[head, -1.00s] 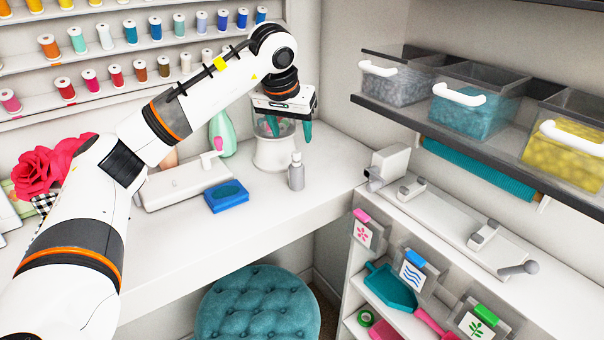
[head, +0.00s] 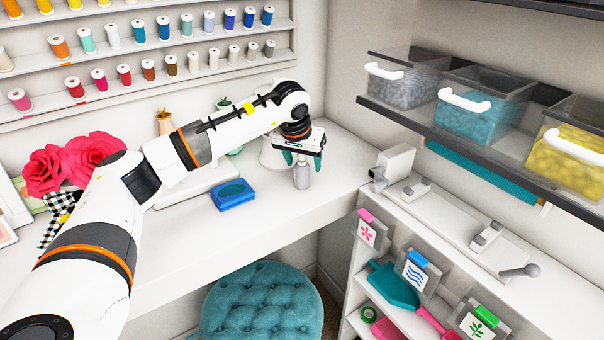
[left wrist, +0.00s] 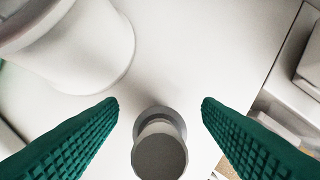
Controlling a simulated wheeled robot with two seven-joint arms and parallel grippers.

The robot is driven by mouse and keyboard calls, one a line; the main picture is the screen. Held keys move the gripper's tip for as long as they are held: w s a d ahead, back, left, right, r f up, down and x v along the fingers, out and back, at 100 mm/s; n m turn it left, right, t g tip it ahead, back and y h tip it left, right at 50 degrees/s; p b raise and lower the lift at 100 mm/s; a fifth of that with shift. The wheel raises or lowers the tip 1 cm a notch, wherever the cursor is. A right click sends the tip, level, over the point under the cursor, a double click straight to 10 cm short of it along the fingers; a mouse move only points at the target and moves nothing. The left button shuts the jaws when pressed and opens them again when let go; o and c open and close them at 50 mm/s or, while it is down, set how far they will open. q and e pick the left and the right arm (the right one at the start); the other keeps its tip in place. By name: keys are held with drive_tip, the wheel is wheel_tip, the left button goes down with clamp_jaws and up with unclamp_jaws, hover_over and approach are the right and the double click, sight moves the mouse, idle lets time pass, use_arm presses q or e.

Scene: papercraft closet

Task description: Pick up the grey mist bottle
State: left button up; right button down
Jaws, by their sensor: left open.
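The grey mist bottle (head: 302,178) stands upright on the white desk, near its right end. My left gripper (head: 303,160) is over the bottle, pointing down, with its teal fingers on either side of the bottle's upper part. In the left wrist view, the bottle (left wrist: 160,152) shows from above between the two open fingers (left wrist: 160,101), with a gap on each side. The fingers do not touch it there. The gripper hides the bottle's top in the head view. My right gripper is not in view.
A white round container (head: 268,156) stands just behind and left of the bottle; it also shows in the left wrist view (left wrist: 85,50). A blue box-like pad (head: 232,195) lies to the left on the desk. A shelf with bins (head: 480,95) is at right.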

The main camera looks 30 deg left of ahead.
use_arm(q)
drive_tip(key=c, duration=1.1)
drive_tip(key=shift+o, duration=0.2)
drive_tip(key=shift+r, duration=0.1)
